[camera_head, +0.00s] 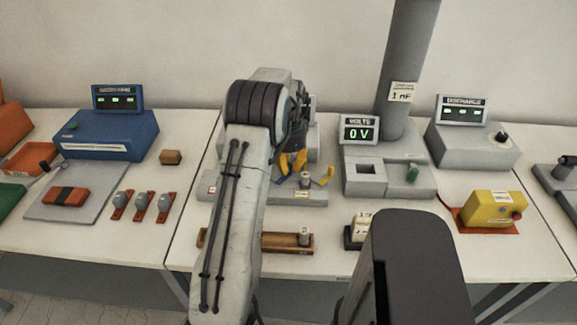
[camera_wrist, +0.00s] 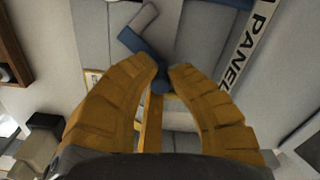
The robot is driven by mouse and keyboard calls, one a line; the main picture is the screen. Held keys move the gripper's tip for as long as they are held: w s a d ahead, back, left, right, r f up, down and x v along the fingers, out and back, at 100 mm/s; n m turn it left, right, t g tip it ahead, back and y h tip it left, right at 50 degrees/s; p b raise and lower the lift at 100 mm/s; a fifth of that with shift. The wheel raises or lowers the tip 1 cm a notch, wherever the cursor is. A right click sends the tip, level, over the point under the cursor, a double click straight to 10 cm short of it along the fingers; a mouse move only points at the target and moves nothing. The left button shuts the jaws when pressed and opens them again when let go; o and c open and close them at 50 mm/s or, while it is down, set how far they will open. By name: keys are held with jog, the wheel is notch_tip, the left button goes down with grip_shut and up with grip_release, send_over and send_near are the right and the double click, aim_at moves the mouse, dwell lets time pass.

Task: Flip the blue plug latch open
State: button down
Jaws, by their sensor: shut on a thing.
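The blue plug latch (camera_wrist: 140,42) shows in the wrist view as a bent lever with a grey end piece, at the top centre. Its lower end lies between the tips of my yellow fingers. My gripper (camera_wrist: 167,74) is shut on that blue part. In the head view my gripper (camera_head: 293,163) is low over the grey panel unit at the middle of the bench, behind my arm. The blue latch cannot be made out there, as my arm and gripper cover that area.
A yellow lever (camera_head: 326,176) stands just right of my gripper. A volts display (camera_head: 359,133) reads 0 V on the grey unit to the right, beside a tall grey column (camera_head: 402,75). A wooden rack (camera_head: 285,242) lies in front. A "PANEL" label (camera_wrist: 246,50) shows beside the latch.

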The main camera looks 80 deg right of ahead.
aim_at(290, 164)
jog(key=c, duration=1.2)
grip_release()
notch_tip(290, 164, up, 12)
jog(key=shift+n, duration=0.3)
